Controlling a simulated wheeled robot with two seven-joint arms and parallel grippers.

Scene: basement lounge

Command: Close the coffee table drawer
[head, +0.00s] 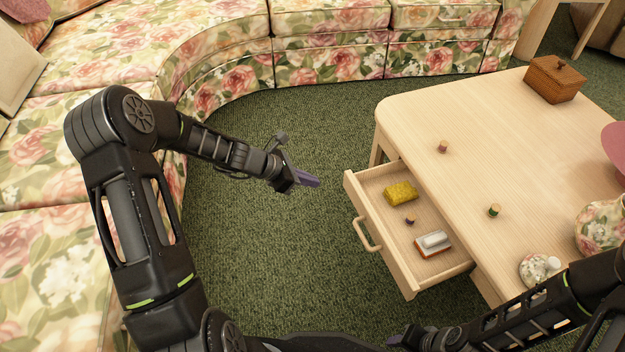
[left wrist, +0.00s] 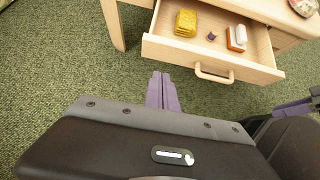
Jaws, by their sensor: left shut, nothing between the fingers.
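The coffee table (head: 480,125) is pale wood, and its drawer (head: 360,200) stands pulled out toward the left. The drawer handle (head: 366,235) is a pale wooden bar on its front.
A floral sofa (head: 330,50) curves behind and left. Green carpet (head: 270,240) lies clear before the drawer.

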